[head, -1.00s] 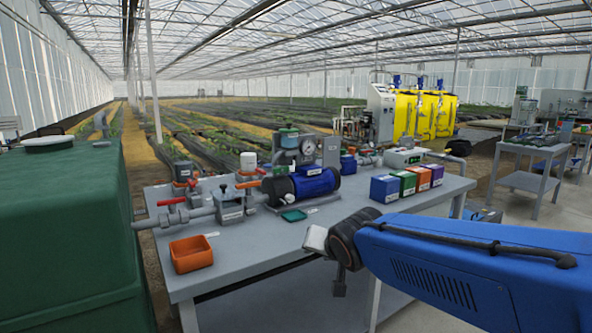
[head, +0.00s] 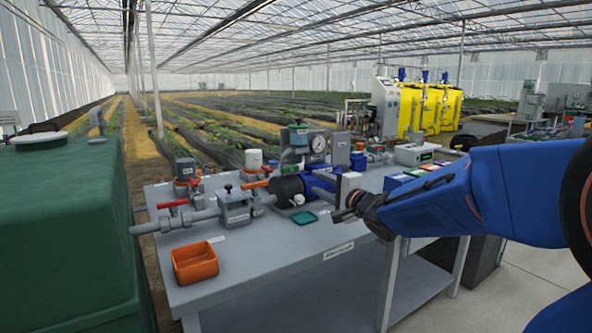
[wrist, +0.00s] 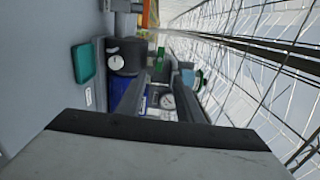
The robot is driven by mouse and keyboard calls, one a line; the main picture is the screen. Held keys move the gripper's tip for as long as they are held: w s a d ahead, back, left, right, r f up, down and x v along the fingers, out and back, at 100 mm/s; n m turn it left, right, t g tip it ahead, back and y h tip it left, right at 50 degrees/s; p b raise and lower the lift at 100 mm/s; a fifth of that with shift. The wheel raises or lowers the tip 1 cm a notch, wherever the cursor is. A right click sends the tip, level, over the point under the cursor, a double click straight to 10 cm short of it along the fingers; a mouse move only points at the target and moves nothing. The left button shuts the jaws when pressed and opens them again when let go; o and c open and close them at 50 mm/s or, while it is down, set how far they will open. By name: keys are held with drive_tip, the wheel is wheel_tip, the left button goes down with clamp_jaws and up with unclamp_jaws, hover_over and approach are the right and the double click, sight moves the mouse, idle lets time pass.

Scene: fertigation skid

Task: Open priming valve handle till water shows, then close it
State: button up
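The blue pump with a dark front end (head: 288,192) stands on the grey bench. A small white round knob (head: 297,200) sits on its front, possibly the priming valve handle; it also shows in the wrist view (wrist: 115,62). A green tray (head: 305,217) lies on the bench below it and shows in the wrist view (wrist: 84,63). My gripper (head: 338,200) is right of the knob, above the bench and apart from it. In the wrist view, my gripper (wrist: 160,92) has its two fingers spread with nothing held between them. No water is visible.
Red-handled valves (head: 172,203) and an orange bin (head: 194,262) are at left. A pressure gauge (head: 318,143) stands behind the pump. Coloured boxes (head: 412,173) are partly behind my arm. The front of the bench (head: 290,255) is clear.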

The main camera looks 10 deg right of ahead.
sight(291, 170)
drive_tip(key=x, duration=1.7)
drive_tip(key=shift+f, duration=0.1)
clamp_jaws()
